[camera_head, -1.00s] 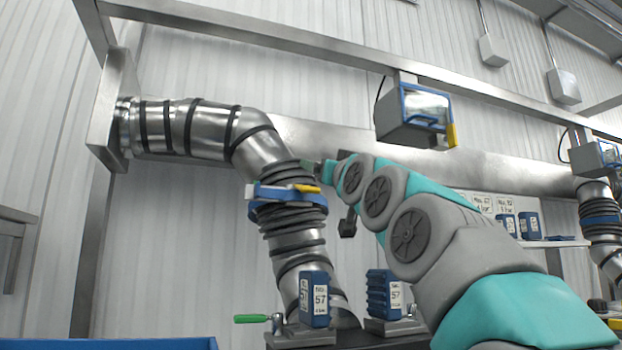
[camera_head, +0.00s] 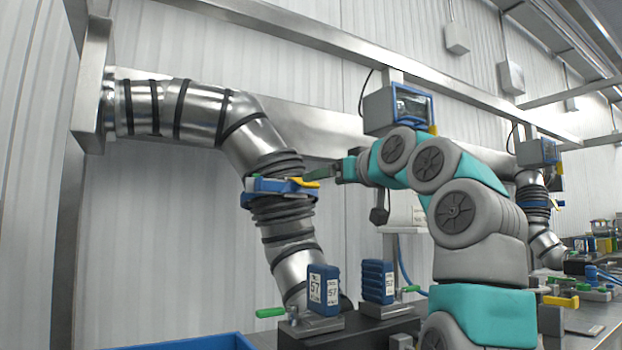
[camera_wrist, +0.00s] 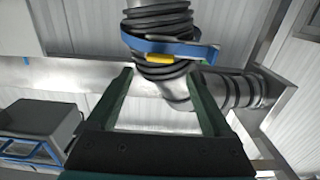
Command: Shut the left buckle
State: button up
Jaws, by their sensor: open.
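The left buckle has a blue band (camera_head: 268,187) around black ribbed bellows on the left metal pipe, with a yellow lever (camera_head: 304,183) at its right side. In the wrist view the blue band (camera_wrist: 180,48) crosses the bellows, with its yellow part (camera_wrist: 159,60) on the near side. I cannot tell whether the buckle is latched. My gripper (camera_head: 318,173) is beside the buckle, its tips close to the yellow lever. In the wrist view my gripper (camera_wrist: 160,76) is open, its two dark green fingers apart with nothing between them; the yellow part shows just beyond the gap.
A grey box with a blue-framed screen (camera_head: 400,108) hangs above my arm; a grey box also fills the wrist view's lower left (camera_wrist: 40,125). Blue units marked 57 (camera_head: 322,290) stand below the pipe. A second banded pipe (camera_head: 534,196) is at right.

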jog(key=p+x, duration=0.3)
jog(key=x, duration=0.4)
jog(key=shift+w+a, duration=0.1)
jog(key=shift+w, duration=0.05)
jog(key=shift+c, duration=0.2)
grip_shut()
dwell(0.5)
